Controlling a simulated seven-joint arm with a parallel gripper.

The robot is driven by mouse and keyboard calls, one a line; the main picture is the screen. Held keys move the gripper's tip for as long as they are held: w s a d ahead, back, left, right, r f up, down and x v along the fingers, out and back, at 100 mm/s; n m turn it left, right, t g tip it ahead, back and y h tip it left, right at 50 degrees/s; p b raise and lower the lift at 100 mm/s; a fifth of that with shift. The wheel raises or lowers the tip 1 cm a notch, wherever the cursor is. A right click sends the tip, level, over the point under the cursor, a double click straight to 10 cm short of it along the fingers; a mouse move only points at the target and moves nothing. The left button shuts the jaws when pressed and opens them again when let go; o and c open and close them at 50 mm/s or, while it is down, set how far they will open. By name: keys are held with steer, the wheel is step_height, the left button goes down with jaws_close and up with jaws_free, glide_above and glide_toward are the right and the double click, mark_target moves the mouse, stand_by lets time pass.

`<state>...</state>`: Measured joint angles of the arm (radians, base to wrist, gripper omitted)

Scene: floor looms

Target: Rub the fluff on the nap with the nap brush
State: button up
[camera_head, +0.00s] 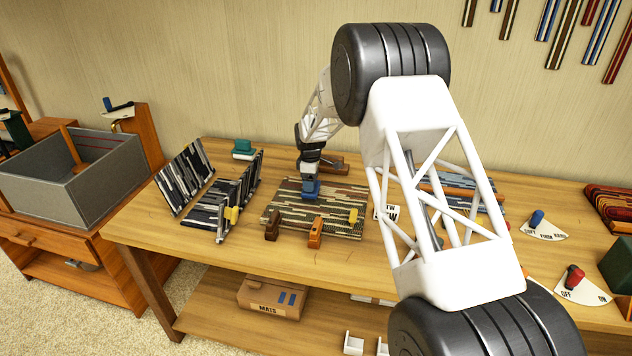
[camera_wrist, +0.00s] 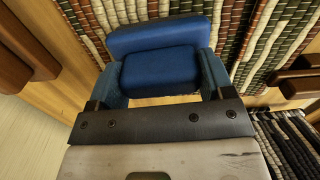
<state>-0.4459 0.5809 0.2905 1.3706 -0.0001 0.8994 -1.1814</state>
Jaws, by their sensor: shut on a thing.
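The nap brush (camera_head: 311,188) looks like a blue block with a wider blue part below. My gripper (camera_head: 310,180) is shut on it, over the back middle of the striped green, brown and cream woven mat (camera_head: 332,205). In the wrist view, the blue brush (camera_wrist: 160,70) fills the space between the fingers of my gripper (camera_wrist: 160,82), and the mat (camera_wrist: 265,35) lies beyond it. The brush is at or just above the mat; I cannot tell whether it touches. I cannot make out any fluff; the brush hides part of the mat.
Dark brown (camera_head: 271,226) and orange (camera_head: 316,233) wooden pieces stand at the mat's front edge, with a yellow one (camera_head: 353,215). A brown wooden block (camera_head: 335,163) lies behind. Black-and-white striped pieces (camera_head: 186,178) stand left. My arm hides the table's middle right.

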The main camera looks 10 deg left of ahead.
steer(key=shift+a, duration=0.7)
steer(key=shift+d, duration=5.1)
steer(key=shift+d+r, duration=0.1)
steer(key=shift+d, duration=0.1)
step_height(320, 180, up, 8)
steer(key=shift+r, duration=0.1)
